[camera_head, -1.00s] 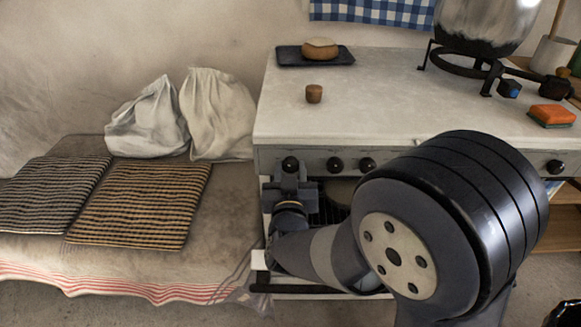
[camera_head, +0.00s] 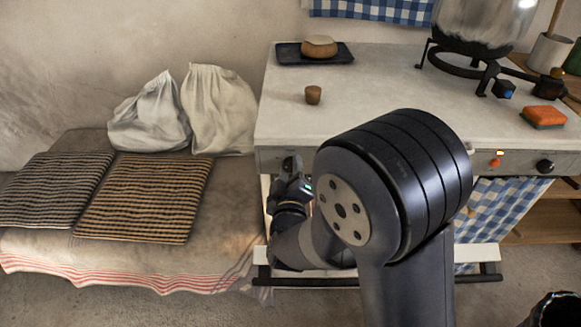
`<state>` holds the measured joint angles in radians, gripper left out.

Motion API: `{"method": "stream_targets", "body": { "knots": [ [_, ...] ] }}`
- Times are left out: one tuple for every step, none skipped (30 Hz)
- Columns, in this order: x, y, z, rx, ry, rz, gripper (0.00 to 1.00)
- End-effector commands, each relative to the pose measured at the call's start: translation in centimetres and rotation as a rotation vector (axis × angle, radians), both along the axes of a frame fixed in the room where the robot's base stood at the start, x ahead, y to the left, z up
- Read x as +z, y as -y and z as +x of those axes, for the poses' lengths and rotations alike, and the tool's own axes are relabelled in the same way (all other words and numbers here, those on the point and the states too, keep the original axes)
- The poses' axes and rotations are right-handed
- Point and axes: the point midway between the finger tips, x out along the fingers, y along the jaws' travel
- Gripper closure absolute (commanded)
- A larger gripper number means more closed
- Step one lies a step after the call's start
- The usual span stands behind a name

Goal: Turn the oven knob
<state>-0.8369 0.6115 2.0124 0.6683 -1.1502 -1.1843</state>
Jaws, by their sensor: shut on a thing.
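The oven front (camera_head: 520,160) runs along the stove's front edge. A black knob (camera_head: 290,161) sits at its left end, partly hidden by my gripper. My gripper (camera_head: 291,172) is at this knob and shut on it, with the wrist tilted. Another black knob (camera_head: 545,166) is at the right end, apart from my gripper. A small orange light (camera_head: 497,154) shows on the panel to its left.
On the stove top (camera_head: 380,85) stand a small brown cup (camera_head: 313,95), a dark tray (camera_head: 286,55) with a round loaf or cheese, a metal pot (camera_head: 475,20) on a stand and an orange sponge (camera_head: 545,114). A blue checked cloth (camera_head: 500,215) hangs in front. A bench is left.

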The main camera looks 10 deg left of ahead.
Motion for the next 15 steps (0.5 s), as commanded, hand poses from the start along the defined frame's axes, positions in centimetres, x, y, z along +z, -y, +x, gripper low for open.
{"method": "stream_targets", "body": {
  "knots": [
    [0.10,-0.03,0.01,0.001,0.003,-0.018,0.88],
    [0.10,-0.03,0.01,0.001,0.006,-0.029,0.88],
    [0.08,-0.03,0.01,0.001,0.010,-0.041,0.88],
    [0.07,-0.02,0.01,0.001,0.012,-0.048,0.88],
    [0.06,-0.03,0.01,0.001,0.014,-0.057,0.88],
    [0.05,-0.03,0.01,0.001,0.016,-0.065,0.88],
    [0.05,-0.03,0.01,0.001,0.017,-0.070,0.88],
    [0.03,-0.03,0.01,0.001,0.018,-0.074,0.88],
    [0.03,-0.03,0.01,0.001,0.020,-0.079,0.88],
    [0.03,-0.03,0.01,0.001,0.020,-0.081,0.88],
    [0.02,-0.03,0.01,0.001,0.021,-0.083,0.88],
    [0.01,-0.03,0.01,0.001,0.021,-0.085,0.88],
    [0.01,-0.03,0.01,0.001,0.021,-0.086,0.88],
    [0.01,-0.03,0.01,0.001,0.021,-0.086,0.88],
    [0.00,-0.03,0.01,0.001,0.021,-0.086,0.88]
  ]
}}
